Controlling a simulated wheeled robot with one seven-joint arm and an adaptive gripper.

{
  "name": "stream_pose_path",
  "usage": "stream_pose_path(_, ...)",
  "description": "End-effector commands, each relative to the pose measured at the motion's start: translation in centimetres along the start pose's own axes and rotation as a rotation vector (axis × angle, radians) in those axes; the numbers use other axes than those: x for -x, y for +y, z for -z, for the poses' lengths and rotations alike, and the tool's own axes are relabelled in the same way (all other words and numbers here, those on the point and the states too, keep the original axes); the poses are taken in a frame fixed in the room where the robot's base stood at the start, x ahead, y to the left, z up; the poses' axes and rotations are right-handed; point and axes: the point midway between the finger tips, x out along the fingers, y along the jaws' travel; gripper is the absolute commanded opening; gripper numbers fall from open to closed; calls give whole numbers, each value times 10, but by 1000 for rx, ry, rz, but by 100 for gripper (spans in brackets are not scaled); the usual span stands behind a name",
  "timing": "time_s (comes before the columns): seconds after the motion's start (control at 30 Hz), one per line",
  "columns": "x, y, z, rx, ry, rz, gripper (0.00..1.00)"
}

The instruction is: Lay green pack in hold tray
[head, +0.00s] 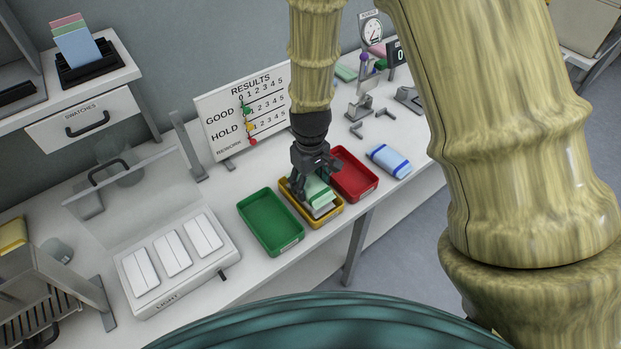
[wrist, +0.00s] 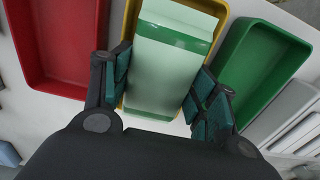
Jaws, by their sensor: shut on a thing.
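The green pack (wrist: 164,75) is pale green with a darker green band near one end. My gripper (head: 312,190) points down over the yellow tray and is shut on the green pack, with one finger on each side of it. In the head view the green pack (head: 321,199) sits within the outline of the yellow tray (head: 331,219). In the wrist view the tray's yellow rim (wrist: 131,20) shows beside the pack. The pack hides most of the tray floor, and I cannot tell whether it touches it. None of the trays shows a readable label.
An empty green tray (head: 268,222) stands left of the yellow tray and an empty red tray (head: 354,172) right of it. A blue pack (head: 389,160) lies beyond the red tray. A results board (head: 243,108) stands behind, and a light box (head: 174,262) is at left.

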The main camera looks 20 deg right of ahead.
Motion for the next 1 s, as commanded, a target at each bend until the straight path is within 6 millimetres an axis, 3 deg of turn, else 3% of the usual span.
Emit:
stream_pose_path(0.33,-4,0,0,-1,0,0,35)
stream_pose_path(0.37,-4,0,0,-1,0,0,60)
stream_pose_path(0.5,-4,0,0,-1,0,0,83)
stream_pose_path(1.0,5,0,1,-1,3,-1,83)
